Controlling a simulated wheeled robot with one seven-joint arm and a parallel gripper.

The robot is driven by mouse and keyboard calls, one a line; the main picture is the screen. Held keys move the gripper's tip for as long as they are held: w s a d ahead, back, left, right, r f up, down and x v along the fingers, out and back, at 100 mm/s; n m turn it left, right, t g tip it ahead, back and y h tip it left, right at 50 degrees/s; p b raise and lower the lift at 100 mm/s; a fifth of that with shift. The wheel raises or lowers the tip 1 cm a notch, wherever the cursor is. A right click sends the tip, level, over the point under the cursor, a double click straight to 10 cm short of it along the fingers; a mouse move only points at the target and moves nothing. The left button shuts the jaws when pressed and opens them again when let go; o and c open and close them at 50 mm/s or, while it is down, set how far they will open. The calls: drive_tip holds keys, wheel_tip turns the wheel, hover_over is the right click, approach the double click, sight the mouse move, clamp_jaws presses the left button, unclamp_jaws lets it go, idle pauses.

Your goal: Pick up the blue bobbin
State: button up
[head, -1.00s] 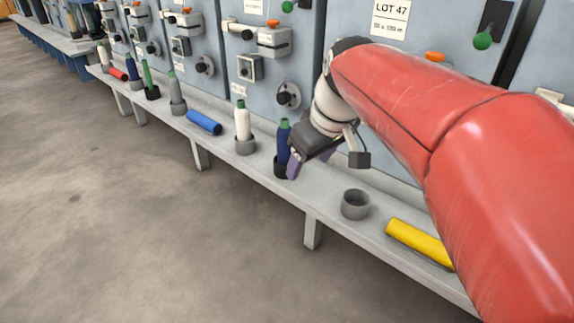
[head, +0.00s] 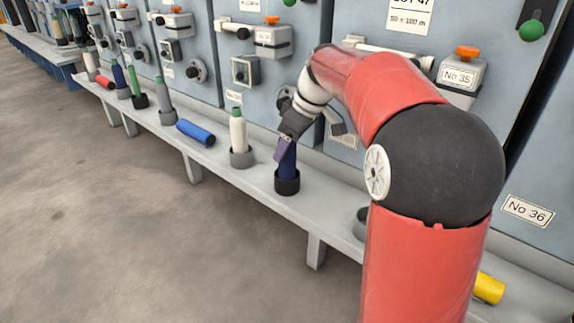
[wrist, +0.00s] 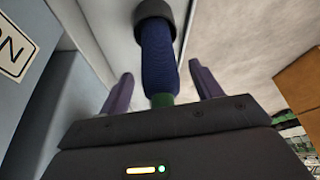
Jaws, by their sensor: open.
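A dark blue bobbin (head: 287,164) stands upright in a black cup (head: 287,185) on the ledge. In the wrist view the bobbin (wrist: 158,55) shows its wound blue body and green end, with its foot in the dark cup (wrist: 155,12). My gripper (head: 284,150) is at the top of this bobbin, with its purple fingers pointing down. In the wrist view my gripper (wrist: 163,88) is open, with one finger to each side of the bobbin and gaps visible. The green end is close to the palm. A brighter blue bobbin (head: 196,132) lies on the ledge further left.
A white bobbin (head: 238,132) stands in a grey cup (head: 241,158) just left of the dark blue one. A grey cup (head: 360,222) and a yellow bobbin (head: 489,288) are to the right, partly behind my arm. The grey machine front (head: 250,95) rises behind the ledge.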

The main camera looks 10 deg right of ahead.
drive_tip(key=shift+w+a+f, duration=0.15)
drive_tip(key=shift+a+f, duration=0.05)
drive_tip(key=shift+f, duration=0.5)
drive_tip(key=c, duration=1.1)
drive_tip(key=shift+r, duration=0.15)
